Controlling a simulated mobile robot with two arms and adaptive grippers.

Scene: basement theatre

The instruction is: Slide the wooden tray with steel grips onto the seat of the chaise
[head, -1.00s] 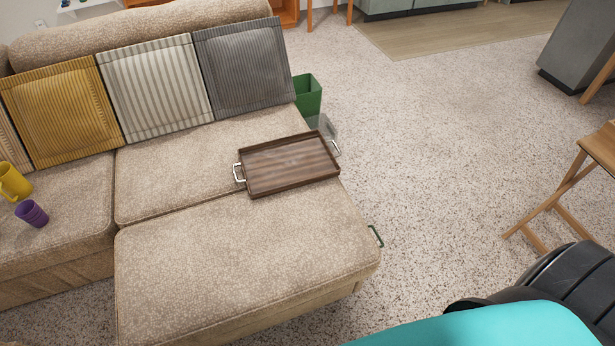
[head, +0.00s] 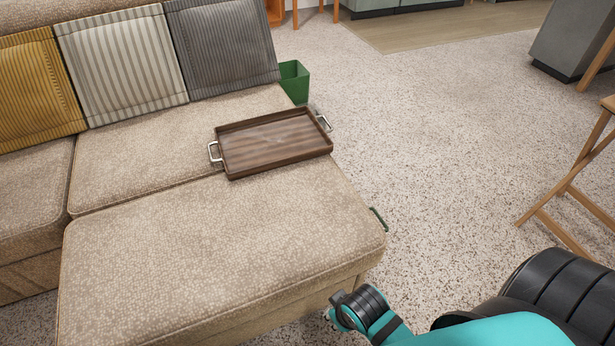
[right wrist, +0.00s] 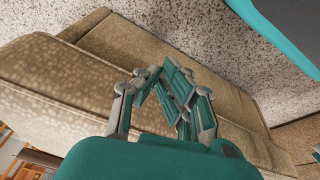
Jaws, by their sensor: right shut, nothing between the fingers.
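The wooden tray (head: 270,140) is dark brown and rectangular, with a steel grip at each short end. In the head view it lies on the beige chaise (head: 220,245), across the seam between two seat cushions. Its right end is at the seat's right edge, and the right grip sticks out past that edge. My right gripper's fingers (right wrist: 170,90) are shut and empty in the right wrist view, with beige upholstery behind them. In the head view my right arm is low at the chaise's front right corner, away from the tray. My left gripper is out of view.
Striped cushions (head: 225,50) line the sofa back. A green bin (head: 294,82) stands behind the tray's right end. A dark green handle (head: 378,218) shows at the chaise's right edge. A wooden folding stand (head: 575,180) is at the right, with open carpet between.

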